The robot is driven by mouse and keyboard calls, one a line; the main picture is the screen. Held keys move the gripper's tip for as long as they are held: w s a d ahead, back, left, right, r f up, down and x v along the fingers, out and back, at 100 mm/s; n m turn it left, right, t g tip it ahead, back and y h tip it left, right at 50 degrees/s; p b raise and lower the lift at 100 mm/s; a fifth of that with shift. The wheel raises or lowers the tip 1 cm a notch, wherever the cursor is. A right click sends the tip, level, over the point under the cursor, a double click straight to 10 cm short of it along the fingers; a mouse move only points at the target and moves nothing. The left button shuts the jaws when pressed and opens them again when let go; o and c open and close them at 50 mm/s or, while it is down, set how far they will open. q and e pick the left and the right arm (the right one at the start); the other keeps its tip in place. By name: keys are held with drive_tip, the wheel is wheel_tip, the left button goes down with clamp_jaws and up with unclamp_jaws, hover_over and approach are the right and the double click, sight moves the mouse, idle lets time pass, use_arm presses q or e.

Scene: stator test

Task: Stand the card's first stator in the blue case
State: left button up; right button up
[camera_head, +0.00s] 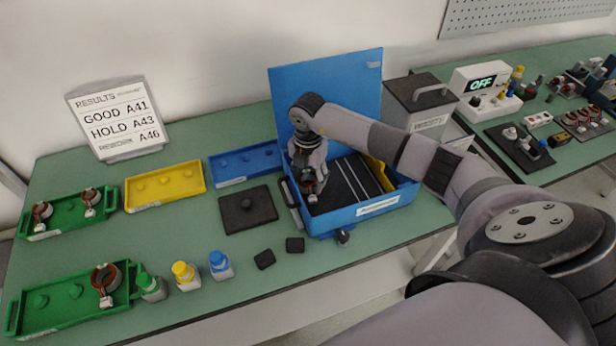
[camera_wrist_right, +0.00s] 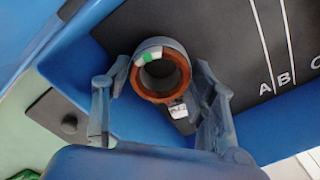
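The blue case (camera_head: 370,212) stands open on the bench, with its lid raised at the back. A stator (camera_wrist_right: 163,75), a dark ring with copper windings and a green and white mark, stands on the dark floor near the case's left end. Its white tag is too blurred to read. My right gripper (camera_head: 308,184) reaches down into the case over it. In the wrist view its two fingers are on either side of the stator, with a small gap at each side. The results card (camera_head: 116,118) reads GOOD A41, HOLD A43 and A46. My left gripper is out of view.
Green trays (camera_head: 68,216) (camera_head: 66,304) at left hold other stators. A yellow tray (camera_head: 165,187) and a blue tray (camera_head: 245,163) look empty. Small bottles (camera_head: 185,276), black blocks (camera_head: 265,259) and a dark pad (camera_head: 248,208) lie left of the case. A grey waste bin (camera_head: 418,100) stands behind right.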

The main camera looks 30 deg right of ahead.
drive_tip(key=o, duration=0.5)
drive_tip(key=shift+c, duration=0.2)
drive_tip(key=shift+r, duration=0.1)
wheel_tip(320, 180, up, 12)
idle(1.0)
